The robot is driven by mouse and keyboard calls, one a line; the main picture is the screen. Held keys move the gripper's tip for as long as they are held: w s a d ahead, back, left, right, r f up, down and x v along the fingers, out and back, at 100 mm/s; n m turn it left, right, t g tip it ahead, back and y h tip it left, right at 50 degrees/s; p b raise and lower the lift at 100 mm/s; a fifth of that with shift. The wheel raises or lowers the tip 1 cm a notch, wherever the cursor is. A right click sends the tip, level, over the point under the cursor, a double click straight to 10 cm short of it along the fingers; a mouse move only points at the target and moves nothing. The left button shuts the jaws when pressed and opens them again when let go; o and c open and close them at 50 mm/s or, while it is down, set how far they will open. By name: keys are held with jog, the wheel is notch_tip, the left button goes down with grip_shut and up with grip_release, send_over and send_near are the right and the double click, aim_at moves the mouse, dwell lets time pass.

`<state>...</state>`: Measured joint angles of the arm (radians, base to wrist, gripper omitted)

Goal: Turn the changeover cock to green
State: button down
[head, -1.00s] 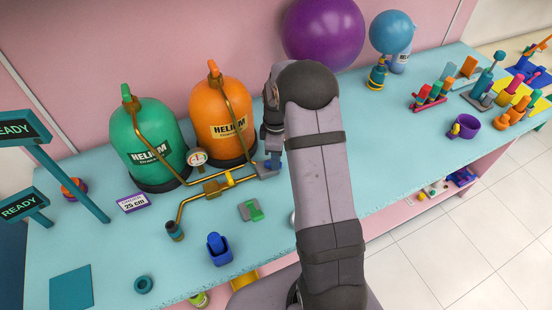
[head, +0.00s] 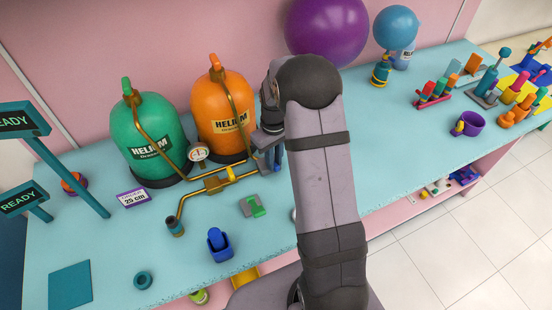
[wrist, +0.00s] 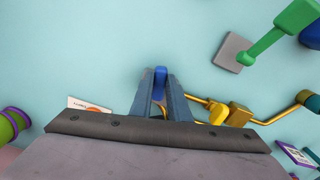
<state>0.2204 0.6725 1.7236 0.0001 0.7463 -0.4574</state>
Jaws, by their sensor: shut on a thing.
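A brass pipe assembly lies in front of the green helium cylinder (head: 145,135) and the orange helium cylinder (head: 222,110). Its brass block (head: 212,184) carries a short yellow lever (head: 230,174) slanted to the right. The block also shows in the wrist view (wrist: 238,115). My gripper (head: 272,162) points down at the pipe's right end, partly hidden by my arm. In the wrist view, my gripper (wrist: 160,90) is shut on a blue piece (wrist: 160,82), with brass showing behind it. I cannot tell whether this piece is the changeover cock's handle.
A round gauge (head: 198,153) stands on the pipe. A green piece on a grey plate (head: 252,206) and a blue holder (head: 219,245) lie in front. A "25 cm" sign (head: 133,197) is to the left. Balloons and tools are to the right.

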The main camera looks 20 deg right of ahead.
jog(key=m, duration=0.2)
jog(key=a+m, duration=0.1)
jog(key=m, duration=0.1)
jog(key=shift+a+r+m, duration=0.1)
jog(key=shift+m, duration=0.2)
jog(key=shift+w+a+m, duration=0.15)
jog(key=shift+a+m, duration=0.1)
jog(key=shift+m, duration=0.75)
jog(key=shift+w+a+m, duration=0.1)
jog(key=shift+a+m, duration=0.15)
jog(key=shift+m, duration=0.75)
jog(key=c, duration=1.7)
grip_release()
jog(key=shift+b, duration=0.35)
jog(key=shift+r+b, duration=1.1)
jog(key=shift+r, duration=2.55)
